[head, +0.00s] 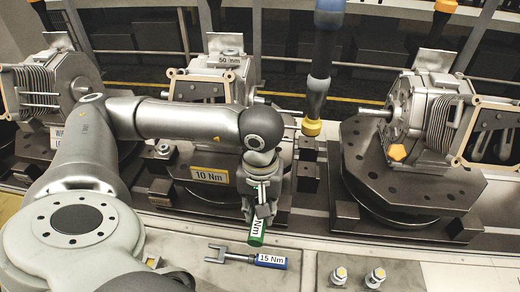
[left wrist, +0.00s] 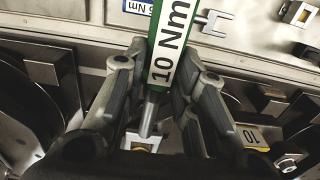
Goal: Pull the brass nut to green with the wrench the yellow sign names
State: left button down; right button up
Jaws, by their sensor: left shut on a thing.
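My left gripper (head: 260,212) is shut on the green-handled wrench (head: 257,232), in front of the middle fixture. In the left wrist view the handle of this wrench (left wrist: 167,50) reads 10 Nm, and my left gripper's fingers (left wrist: 172,95) are on both sides of it. Its grey shaft points down the picture. The yellow sign (head: 209,175) reads 10 Nm. A blue wrench (head: 270,261) marked 15 Nm lies on the front ledge. A small yellowish piece (left wrist: 142,143) shows near the shaft's end; I cannot tell whether it is the brass nut. My right gripper is out of view.
A hanging tool with a yellow tip (head: 312,127) is right of my left arm. A large fixture (head: 425,115) stands at the right on a dark round base, another (head: 45,85) at the left.

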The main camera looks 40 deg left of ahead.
pick_arm(q)
jog(key=shift+w+a+b, duration=0.3)
jog(key=shift+w+a, duration=0.1)
jog(key=shift+w, duration=0.25)
jog(key=shift+w+a+b, duration=0.3)
jog(key=shift+w+a, duration=0.05)
jog(key=shift+w, duration=0.3)
dwell(0.4)
jog(key=shift+s+a+f+m+b, duration=0.1)
jog(key=shift+s+a+m+b, duration=0.05)
jog(key=shift+a+m+b, duration=0.2)
jog(key=shift+s+a+m+b, duration=0.45)
jog(key=shift+a+m+b, duration=0.2)
jog(key=shift+a+b, duration=0.1)
jog(key=shift+s+a+m+b, duration=0.1)
jog(key=shift+a+m+b, duration=0.3)
jog(key=shift+b, duration=0.1)
